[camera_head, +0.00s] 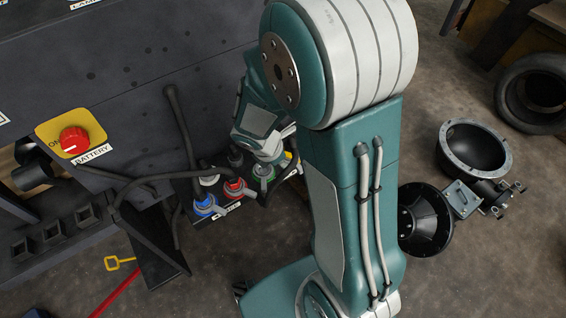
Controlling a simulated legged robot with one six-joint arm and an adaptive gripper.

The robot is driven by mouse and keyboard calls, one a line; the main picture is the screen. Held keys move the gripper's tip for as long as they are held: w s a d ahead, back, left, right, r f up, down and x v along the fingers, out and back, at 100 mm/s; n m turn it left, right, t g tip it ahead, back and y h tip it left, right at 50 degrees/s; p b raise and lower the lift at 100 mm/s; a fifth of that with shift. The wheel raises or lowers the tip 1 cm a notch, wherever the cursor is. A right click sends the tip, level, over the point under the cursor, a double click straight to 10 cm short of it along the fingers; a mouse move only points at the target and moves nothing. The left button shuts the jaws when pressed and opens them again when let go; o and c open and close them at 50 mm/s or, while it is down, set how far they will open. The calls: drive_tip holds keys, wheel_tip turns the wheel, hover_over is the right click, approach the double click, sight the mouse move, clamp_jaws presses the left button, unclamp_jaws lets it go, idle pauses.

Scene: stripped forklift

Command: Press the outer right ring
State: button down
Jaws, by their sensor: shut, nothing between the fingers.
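A small dark panel (226,209) with a partly covered label holds a row of coloured fittings with grey ring-like levers. From left to right these are a blue one (204,206), a red one (237,188) and a green one (263,170). A bit of yellow (288,155) shows at the right end, mostly hidden by my arm. My gripper (277,158) is low over the right end of this row, near the green and yellow fittings. It is shut and empty. Its fingertips are largely hidden, so I cannot tell whether it touches a ring.
A red knob (74,140) on a yellow plate marked BATTERY is on the dark forklift body at left. Black cables (180,130) run close to the panel. Black round housings (424,220) and a tyre (534,92) lie on the floor at right. Bare floor (460,275) shows at lower right.

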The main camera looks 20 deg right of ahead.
drive_tip(key=v, duration=0.5)
drive_tip(key=shift+r, duration=0.1)
